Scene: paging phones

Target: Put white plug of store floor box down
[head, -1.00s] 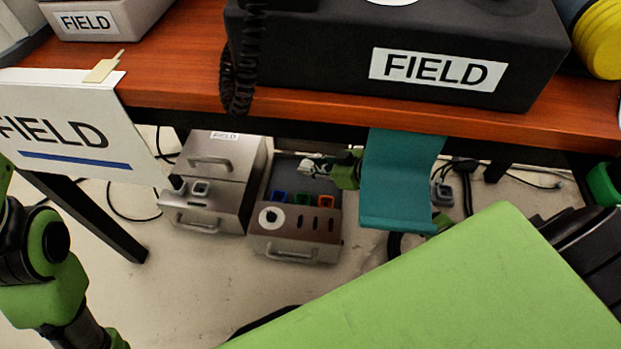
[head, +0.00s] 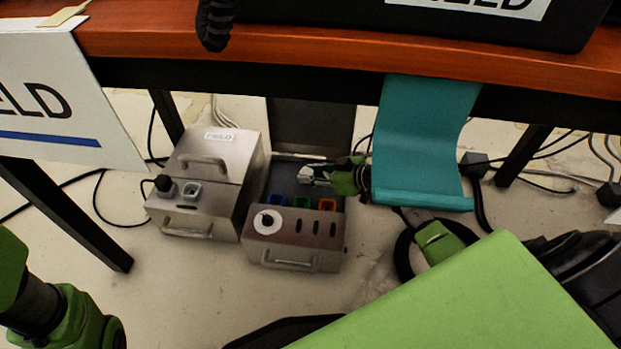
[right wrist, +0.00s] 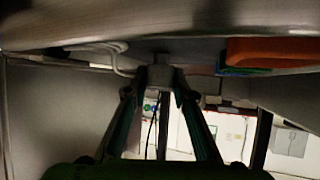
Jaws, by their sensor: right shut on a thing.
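My right gripper (head: 312,173) reaches in from the right under the table, over the open steel floor box (head: 300,251). In the right wrist view, its fingers (right wrist: 160,82) are shut on a pale plug (right wrist: 160,73), close under a grey surface. Whether the plug touches that surface, I cannot tell. The box has blue (head: 276,200), green (head: 301,203) and orange (head: 326,205) sockets behind its front panel, and its lid (head: 312,126) stands open at the back. The orange socket also shows in the wrist view (right wrist: 272,50). My left gripper is out of view.
A closed steel box (head: 207,180) labelled FIELD stands left of the open one, with a dark plug (head: 164,183) on it. A teal strip (head: 420,145) hangs from the red-brown table (head: 330,48) beside my right wrist. Loose cables (head: 100,200) lie on the floor.

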